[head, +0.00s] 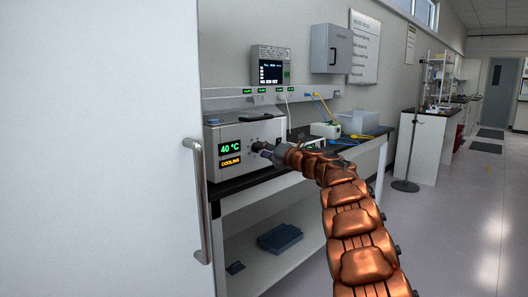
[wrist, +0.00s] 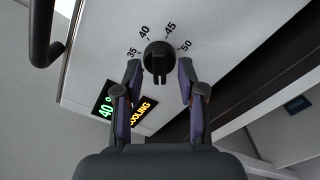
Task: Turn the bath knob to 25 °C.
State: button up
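The bath unit (head: 246,133) is a light box on the bench, with a green "40 °C" display (head: 230,149) and an orange "COOLING" display (head: 230,161). In the wrist view its black round knob (wrist: 157,56) has a raised bar and a printed scale; 35, 40, 45 and 50 can be read beside it. My gripper (wrist: 159,72) is open, its two fingertips on either side of the knob's lower part. I cannot tell whether they touch it. In the head view my gripper (head: 264,150) is at the unit's front face and hides the knob.
A white door or panel (head: 100,150) with a metal handle (head: 199,200) stands close at the left. A light blue bin (head: 358,121) and cables are farther along the bench. A dark blue item (head: 280,238) lies on the lower shelf.

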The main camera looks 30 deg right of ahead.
jog(key=v, duration=1.2)
dwell(0.3)
